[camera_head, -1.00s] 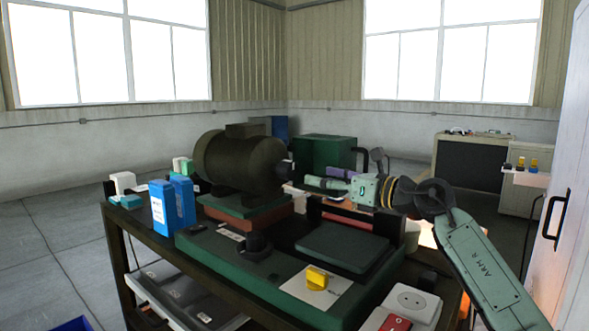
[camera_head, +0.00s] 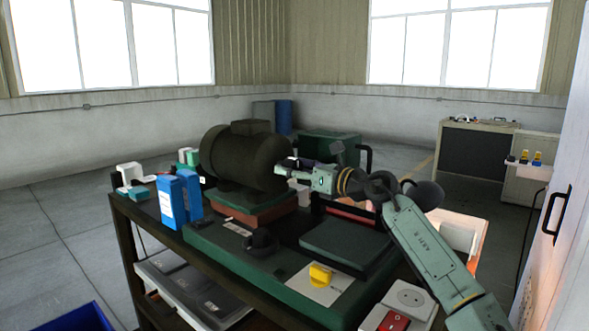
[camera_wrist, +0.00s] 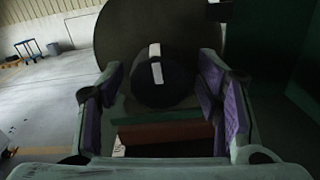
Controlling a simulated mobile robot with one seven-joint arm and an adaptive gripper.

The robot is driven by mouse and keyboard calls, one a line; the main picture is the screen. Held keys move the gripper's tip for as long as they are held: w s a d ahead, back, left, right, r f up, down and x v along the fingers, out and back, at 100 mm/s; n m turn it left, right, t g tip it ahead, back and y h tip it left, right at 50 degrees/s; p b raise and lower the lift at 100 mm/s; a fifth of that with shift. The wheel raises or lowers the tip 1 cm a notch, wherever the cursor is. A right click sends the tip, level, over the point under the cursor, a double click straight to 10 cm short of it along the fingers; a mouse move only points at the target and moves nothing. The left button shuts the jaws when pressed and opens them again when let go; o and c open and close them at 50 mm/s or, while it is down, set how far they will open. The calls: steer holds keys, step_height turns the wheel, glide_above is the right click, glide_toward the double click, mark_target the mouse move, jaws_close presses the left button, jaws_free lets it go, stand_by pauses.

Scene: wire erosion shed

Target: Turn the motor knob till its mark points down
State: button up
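The motor (camera_head: 238,160) is a dark drum on a red-brown and green base on the bench. Its round end fills the back of the wrist view (camera_wrist: 115,45). The motor knob (camera_wrist: 165,88) is a dark cylinder sticking out towards me, with a white mark (camera_wrist: 156,68) on its upper part, pointing about up in that view. My gripper (camera_head: 287,163) is level with the motor's right end. In the wrist view my gripper (camera_wrist: 163,70) is open, its purple pads left and right of the knob with gaps on both sides. In the head view the knob is hidden.
A yellow knob on a white plate (camera_head: 327,290), a dark green pad (camera_head: 345,247) and a white socket box (camera_head: 408,297) lie near the bench's front. Blue boxes (camera_head: 172,203) stand left of the motor. A green case (camera_head: 330,147) is behind my gripper.

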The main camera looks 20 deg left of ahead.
steer(key=c, duration=1.1)
